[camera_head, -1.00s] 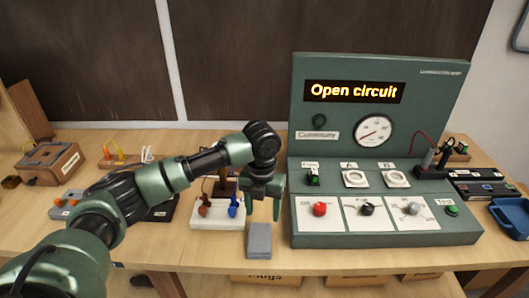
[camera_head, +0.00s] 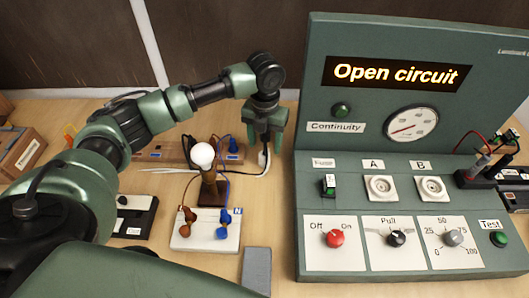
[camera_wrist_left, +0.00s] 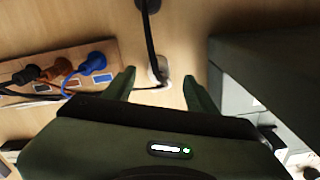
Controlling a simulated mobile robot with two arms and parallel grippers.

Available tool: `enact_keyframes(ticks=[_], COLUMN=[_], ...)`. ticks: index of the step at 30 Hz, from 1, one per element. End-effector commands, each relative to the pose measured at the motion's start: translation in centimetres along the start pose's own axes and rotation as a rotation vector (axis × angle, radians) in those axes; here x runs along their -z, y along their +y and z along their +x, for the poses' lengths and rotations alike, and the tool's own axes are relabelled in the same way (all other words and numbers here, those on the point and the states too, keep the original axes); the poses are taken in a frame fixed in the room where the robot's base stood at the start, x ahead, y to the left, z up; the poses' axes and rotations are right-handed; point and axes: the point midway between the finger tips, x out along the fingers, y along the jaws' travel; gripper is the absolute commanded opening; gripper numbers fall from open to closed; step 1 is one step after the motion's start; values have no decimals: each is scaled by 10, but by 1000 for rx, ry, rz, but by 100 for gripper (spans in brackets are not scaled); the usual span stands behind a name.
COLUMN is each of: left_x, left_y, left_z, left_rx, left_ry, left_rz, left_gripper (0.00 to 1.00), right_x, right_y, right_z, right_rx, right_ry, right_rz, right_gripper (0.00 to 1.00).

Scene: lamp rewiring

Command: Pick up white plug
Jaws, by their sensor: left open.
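The white plug (camera_wrist_left: 158,68) lies on the table, with a cord at it, and shows between my left fingertips in the left wrist view. In the head view a small white part of it (camera_head: 263,158) shows just below my left gripper (camera_head: 264,138); the rest is hidden. My left gripper (camera_wrist_left: 159,78) is open, pointing down, with one finger on each side of the plug. I cannot tell whether either finger touches it. My right gripper is in neither view.
The green test panel (camera_head: 325,265) stands close on the right. A wooden block (camera_wrist_left: 106,54) with brown and blue plugs is left of the gripper. A grey block (camera_head: 257,272) lies near the front.

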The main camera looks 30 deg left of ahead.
Motion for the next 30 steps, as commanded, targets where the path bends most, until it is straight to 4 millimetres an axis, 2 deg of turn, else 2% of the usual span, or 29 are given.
enact_keyframes(ticks=[7, 12, 20, 26, 30], left_x=[2, 1, 1, 1, 0], left_y=[2, 1, 1, 1, 1], left_z=[31, 52, 56, 56, 56], left_rx=[-1, 0, -1, -1, -1], left_ry=[5, 1, 0, 0, 0], left_rz=[0, 2, 2, 2, 2], left_gripper=[57, 57, 57, 2, 0], right_x=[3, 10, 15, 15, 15], right_y=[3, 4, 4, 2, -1], right_z=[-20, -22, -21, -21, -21], right_rx=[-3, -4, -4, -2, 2], right_ry=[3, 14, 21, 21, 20], right_rz=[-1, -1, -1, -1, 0], right_gripper=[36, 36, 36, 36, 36])
